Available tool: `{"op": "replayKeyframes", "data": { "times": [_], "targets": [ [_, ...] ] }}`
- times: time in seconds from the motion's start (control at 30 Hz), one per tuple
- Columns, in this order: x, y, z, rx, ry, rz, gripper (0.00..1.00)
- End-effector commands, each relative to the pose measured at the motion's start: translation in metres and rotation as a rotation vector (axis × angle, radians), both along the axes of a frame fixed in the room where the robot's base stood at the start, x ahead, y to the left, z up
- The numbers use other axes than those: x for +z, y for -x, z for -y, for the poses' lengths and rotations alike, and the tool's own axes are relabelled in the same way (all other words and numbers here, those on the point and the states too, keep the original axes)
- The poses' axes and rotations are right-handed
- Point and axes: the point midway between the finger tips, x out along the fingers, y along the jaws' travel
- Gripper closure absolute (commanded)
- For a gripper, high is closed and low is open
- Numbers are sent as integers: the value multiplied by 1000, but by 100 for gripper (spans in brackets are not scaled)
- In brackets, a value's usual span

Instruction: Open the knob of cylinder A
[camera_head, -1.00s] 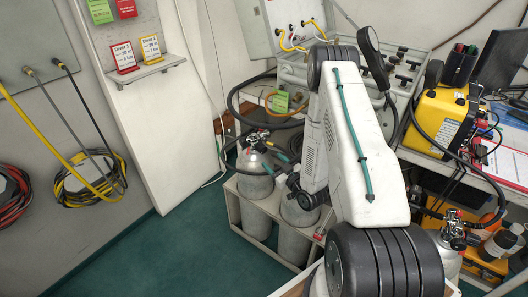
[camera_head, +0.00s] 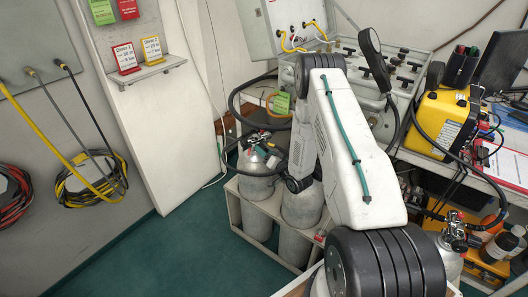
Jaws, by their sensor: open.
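Grey gas cylinders stand in a white rack (camera_head: 268,207). The left cylinder (camera_head: 256,187) is upright, with a dark valve with red parts (camera_head: 255,142) on top; no letter A is readable on it. A second cylinder (camera_head: 302,208) stands to its right, its top hidden by my arm. Another cylinder (camera_head: 450,262) with a black and red valve stands at the lower right.
The air panel (camera_head: 405,75) with gauges and hoses is behind my arm. A yellow device (camera_head: 443,120) sits on the right bench. Black hoses loop behind the left cylinder. Coiled hoses (camera_head: 88,180) hang on the left wall. Green floor (camera_head: 175,250) is free at left.

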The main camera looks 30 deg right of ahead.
Motion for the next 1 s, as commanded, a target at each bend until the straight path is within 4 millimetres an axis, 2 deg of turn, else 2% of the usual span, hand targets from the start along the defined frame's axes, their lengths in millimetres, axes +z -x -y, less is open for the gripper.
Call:
{"op": "replayKeyframes", "data": {
  "times": [0.17, 0.43, 0.6, 1.0],
  "targets": [
    [0, -14, -1, -1, -1, 1, 41],
    [0, -15, -1, -1, 0, -1, 41],
    [0, -15, -1, -1, 0, -1, 86],
    [0, -15, -1, -1, 63, 0, 86]
  ]
}}
